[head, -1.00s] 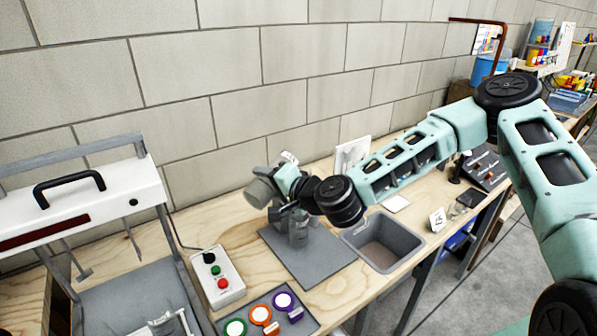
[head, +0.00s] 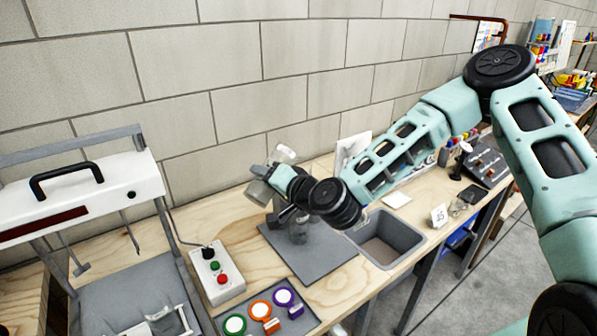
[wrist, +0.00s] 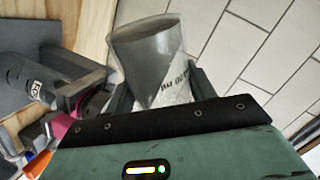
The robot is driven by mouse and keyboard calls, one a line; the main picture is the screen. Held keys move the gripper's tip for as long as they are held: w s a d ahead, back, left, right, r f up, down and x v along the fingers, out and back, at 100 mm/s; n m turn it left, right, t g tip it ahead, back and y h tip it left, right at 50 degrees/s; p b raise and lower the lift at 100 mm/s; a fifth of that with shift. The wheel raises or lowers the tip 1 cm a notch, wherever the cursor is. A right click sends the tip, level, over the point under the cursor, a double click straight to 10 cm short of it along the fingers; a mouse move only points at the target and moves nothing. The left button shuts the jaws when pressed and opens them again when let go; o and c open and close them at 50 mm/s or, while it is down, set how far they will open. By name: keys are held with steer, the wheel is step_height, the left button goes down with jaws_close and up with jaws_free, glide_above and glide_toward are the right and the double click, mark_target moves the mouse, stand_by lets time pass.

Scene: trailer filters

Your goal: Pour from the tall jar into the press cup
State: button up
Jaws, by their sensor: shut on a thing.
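The tall jar is a grey, see-through vessel with a pale printed label. In the wrist view the jar (wrist: 143,58) sits between the fingers of my gripper (wrist: 163,92), which is shut on it. In the head view the jar (head: 258,192) is tilted, held above the back left of the grey mat. My gripper (head: 273,184) is partly hidden by my wrist. A grey, clear-looking cylinder (head: 299,230), perhaps the press cup, stands on the mat below my wrist, partly hidden. A dark grey labelled body (wrist: 35,80) shows at left in the wrist view. I see no contents clearly.
A grey basin (head: 385,240) is sunk in the bench right of the mat (head: 318,258). A button box (head: 217,273) and a tray with green, orange and purple discs (head: 262,308) lie in front. A white machine (head: 75,195) stands left. The block wall is close behind.

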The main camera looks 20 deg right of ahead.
mark_target(273, 195)
steer(key=shift+w+d+f, duration=0.15)
steer(key=shift+f+b, duration=0.35)
steer(key=shift+w+d+f+n+t+h+b, duration=0.1)
steer(key=shift+f+n+t+h+b, duration=0.15)
steer(key=shift+n+b, duration=0.3)
steer(key=shift+d+f+n+t+h+b, duration=0.15)
steer(key=shift+n+t+b, duration=0.1)
steer(key=shift+n+b, duration=0.3)
steer(key=shift+f+n+b, duration=0.5)
steer(key=shift+f+b, duration=0.05)
steer(key=shift+b, duration=0.45)
steer(key=shift+a+r+n+t+b, duration=0.1)
steer(key=shift+a+n+t+b, duration=0.3)
steer(key=shift+n+b, duration=0.45)
steer(key=n+b, duration=0.2)
steer(key=n+t+b, duration=0.1)
steer(key=b, duration=0.2)
steer(key=shift+s+a+n+t+b, duration=0.2)
steer(key=shift+s+n+t+b, duration=0.1)
steer(key=shift+s+n, duration=0.05)
steer(key=shift+n+b, duration=0.5)
steer(key=shift+b, duration=0.15)
